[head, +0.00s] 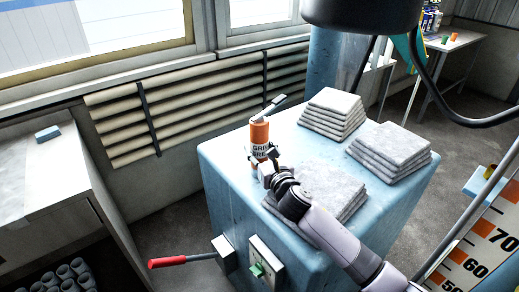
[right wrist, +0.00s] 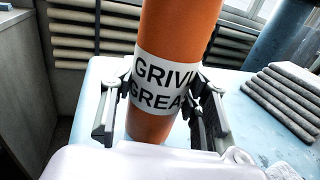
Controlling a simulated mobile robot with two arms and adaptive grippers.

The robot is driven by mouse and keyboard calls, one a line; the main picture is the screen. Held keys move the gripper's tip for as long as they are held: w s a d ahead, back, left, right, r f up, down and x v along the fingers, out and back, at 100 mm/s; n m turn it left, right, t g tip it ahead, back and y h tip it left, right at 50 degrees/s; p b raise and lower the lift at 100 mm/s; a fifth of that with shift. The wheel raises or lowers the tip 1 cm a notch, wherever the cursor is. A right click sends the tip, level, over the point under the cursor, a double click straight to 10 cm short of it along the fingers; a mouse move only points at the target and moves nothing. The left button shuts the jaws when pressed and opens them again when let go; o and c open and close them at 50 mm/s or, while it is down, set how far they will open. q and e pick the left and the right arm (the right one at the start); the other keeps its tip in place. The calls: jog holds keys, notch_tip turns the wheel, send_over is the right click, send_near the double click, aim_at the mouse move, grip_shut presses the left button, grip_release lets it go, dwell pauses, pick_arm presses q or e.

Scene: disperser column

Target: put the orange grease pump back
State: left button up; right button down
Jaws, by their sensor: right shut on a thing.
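The orange grease pump (head: 259,133) with a white label and a grey lever on top stands upright at the far left part of the blue cabinet top (head: 226,160). My right gripper (head: 262,158) is shut around its lower body. In the right wrist view the orange cylinder (right wrist: 178,38) is between the two dark fingers (right wrist: 160,112), at the height of the label. The pump's base is partly hidden, and I cannot tell whether it touches the top. My left gripper is not in view.
Stacks of grey folded cloths lie on the cabinet: back (head: 334,112), right (head: 392,150) and front (head: 335,183) beside my right arm. A red-handled lever (head: 168,262) and a switch box (head: 262,262) are on the cabinet's front. A grey bench (head: 40,185) stands at left.

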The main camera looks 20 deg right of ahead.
jog(key=shift+r, duration=0.2)
jog(key=c, duration=1.4)
grip_release()
jog(key=shift+f, duration=0.3)
jog(key=o, duration=0.5)
jog(key=shift+r, duration=0.1)
jog(key=s, duration=0.4)
jog(key=s+b, duration=0.1)
jog(key=s, duration=0.3)
jog(key=s+d, duration=0.1)
jog(key=s, duration=0.3)
jog(key=shift+r, duration=0.1)
